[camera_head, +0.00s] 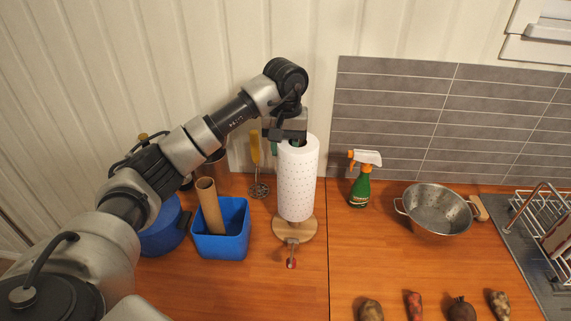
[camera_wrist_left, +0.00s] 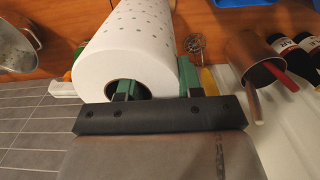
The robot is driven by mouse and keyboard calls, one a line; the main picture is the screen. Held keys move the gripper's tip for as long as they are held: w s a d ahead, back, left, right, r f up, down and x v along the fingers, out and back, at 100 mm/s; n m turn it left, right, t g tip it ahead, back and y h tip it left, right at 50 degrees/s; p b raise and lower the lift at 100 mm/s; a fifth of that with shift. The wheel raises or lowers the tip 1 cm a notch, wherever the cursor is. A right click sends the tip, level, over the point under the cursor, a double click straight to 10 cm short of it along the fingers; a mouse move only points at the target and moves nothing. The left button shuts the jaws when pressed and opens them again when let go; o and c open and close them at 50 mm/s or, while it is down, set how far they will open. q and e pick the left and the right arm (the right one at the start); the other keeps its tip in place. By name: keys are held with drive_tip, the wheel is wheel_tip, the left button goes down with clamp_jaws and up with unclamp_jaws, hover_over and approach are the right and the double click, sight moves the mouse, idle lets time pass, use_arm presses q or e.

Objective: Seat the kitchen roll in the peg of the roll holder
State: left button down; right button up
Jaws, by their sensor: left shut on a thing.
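The white dotted kitchen roll (camera_head: 297,180) stands roughly upright over the round wooden base of the roll holder (camera_head: 283,229). My left gripper (camera_head: 287,142) is at the roll's top end and is shut on its wall. In the left wrist view, one green finger of the gripper (camera_wrist_left: 156,84) goes into the core and the other lies outside the kitchen roll (camera_wrist_left: 135,45). The peg is hidden, and I cannot tell whether the roll's lower end touches the base. My right gripper is not in view.
A blue bin (camera_head: 222,245) with a cardboard tube (camera_head: 209,203) stands to the left. A whisk-like utensil (camera_head: 259,190) is behind it. A green spray bottle (camera_head: 361,186) and a metal colander (camera_head: 437,211) stand to the right. Several vegetables lie along the front edge.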

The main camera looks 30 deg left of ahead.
sight(285, 167)
use_arm(q)
drive_tip(key=shift+s+f, duration=0.1)
drive_tip(key=shift+f, duration=0.55)
wheel_tip(285, 167, down, 4)
drive_tip(key=shift+f+p, duration=0.25)
drive_tip(key=shift+p, duration=0.75)
drive_tip(key=c, duration=1.2)
unclamp_jaws()
drive_tip(key=shift+f, duration=0.15)
drive_tip(key=o, duration=0.5)
drive_tip(key=shift+c, duration=0.2)
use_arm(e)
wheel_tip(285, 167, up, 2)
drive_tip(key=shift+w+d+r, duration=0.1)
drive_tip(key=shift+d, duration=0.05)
